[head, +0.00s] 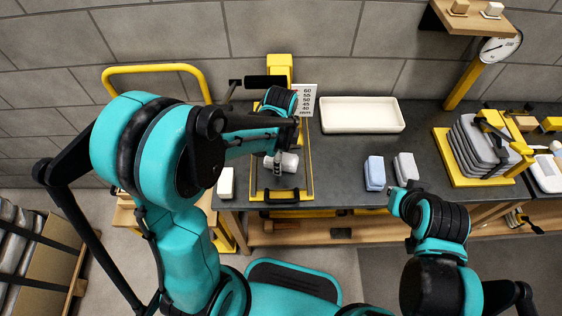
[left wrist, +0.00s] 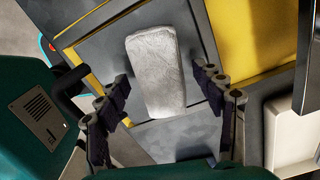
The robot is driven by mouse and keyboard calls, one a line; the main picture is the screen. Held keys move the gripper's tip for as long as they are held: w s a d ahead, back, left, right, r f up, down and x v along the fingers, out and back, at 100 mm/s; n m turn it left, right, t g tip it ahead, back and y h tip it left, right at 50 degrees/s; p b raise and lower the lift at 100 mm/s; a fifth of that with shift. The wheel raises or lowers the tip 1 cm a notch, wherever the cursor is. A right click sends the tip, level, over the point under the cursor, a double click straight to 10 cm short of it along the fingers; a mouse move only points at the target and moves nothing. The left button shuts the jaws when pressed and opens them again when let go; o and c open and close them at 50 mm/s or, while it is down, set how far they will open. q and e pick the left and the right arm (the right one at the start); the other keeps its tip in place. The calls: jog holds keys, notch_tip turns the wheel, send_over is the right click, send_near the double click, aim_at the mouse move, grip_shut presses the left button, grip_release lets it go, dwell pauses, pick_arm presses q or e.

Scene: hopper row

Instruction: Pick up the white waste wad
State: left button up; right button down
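The white waste wad (head: 289,161) is a pale, rounded, crinkled block. It lies on a dark plate with yellow edges (head: 308,170) on the bench, and it fills the middle of the left wrist view (left wrist: 157,70). My left gripper (left wrist: 162,78) is open above it, with one finger on each side and visible gaps between fingers and wad. In the head view the left gripper (head: 277,158) partly covers the wad. My right arm is at the lower right, but its gripper fingers do not show.
An empty cream tray (head: 362,128) stands at the back of the dark bench. A bluish block (head: 374,172) and a grey block (head: 405,168) lie near the front edge. A white block (head: 226,182) is left of the plate. Stacked grey bags (head: 478,150) stand at right.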

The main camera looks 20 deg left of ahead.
pick_arm(q)
jog(key=c, duration=1)
jog(key=shift+r, duration=0.1)
jog(key=shift+c, duration=0.2)
